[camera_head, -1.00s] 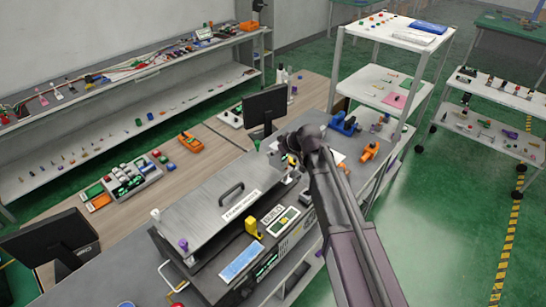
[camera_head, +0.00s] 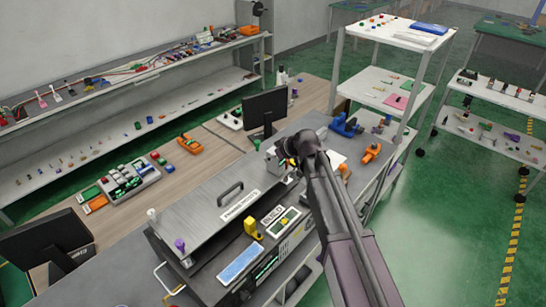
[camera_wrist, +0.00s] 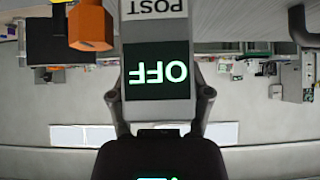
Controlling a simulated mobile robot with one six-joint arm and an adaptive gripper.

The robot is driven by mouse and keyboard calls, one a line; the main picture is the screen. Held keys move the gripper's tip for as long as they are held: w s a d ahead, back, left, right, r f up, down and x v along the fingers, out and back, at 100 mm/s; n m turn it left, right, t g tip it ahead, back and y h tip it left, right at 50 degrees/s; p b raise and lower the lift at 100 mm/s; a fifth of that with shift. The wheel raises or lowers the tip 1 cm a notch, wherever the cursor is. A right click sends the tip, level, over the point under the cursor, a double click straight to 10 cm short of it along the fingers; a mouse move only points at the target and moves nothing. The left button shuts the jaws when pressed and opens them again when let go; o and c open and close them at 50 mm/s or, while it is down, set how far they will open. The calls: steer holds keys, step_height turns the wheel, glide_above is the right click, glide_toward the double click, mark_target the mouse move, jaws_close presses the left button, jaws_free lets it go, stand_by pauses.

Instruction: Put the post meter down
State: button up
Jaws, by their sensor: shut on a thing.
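The post meter (camera_wrist: 157,72) is a grey block with a black screen reading OFF and a POST label, upside down in the wrist view. My gripper (camera_wrist: 160,108) is shut on it, one finger on each side. In the head view my gripper (camera_head: 272,160) is at the end of my arm, above the bench behind the long grey panel. The post meter is mostly hidden there by my wrist, so its gap to the bench cannot be told.
A grey panel with a black handle (camera_head: 231,194) stands beside my gripper. A monitor (camera_head: 265,109) is just behind. A blue fixture (camera_head: 345,125) and an orange one (camera_head: 371,152) sit to the right. An orange knob (camera_wrist: 90,28) shows close in the wrist view.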

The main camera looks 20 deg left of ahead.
steer(key=shift+f, duration=0.15)
steer(key=o, duration=1.4)
steer(key=shift+c, duration=0.2)
steer(key=shift+p+v, duration=0.65)
steer(key=shift+v, duration=0.3)
steer(key=p+v, duration=0.7)
steer(key=v, duration=0.3)
steer(key=shift+d, duration=0.2)
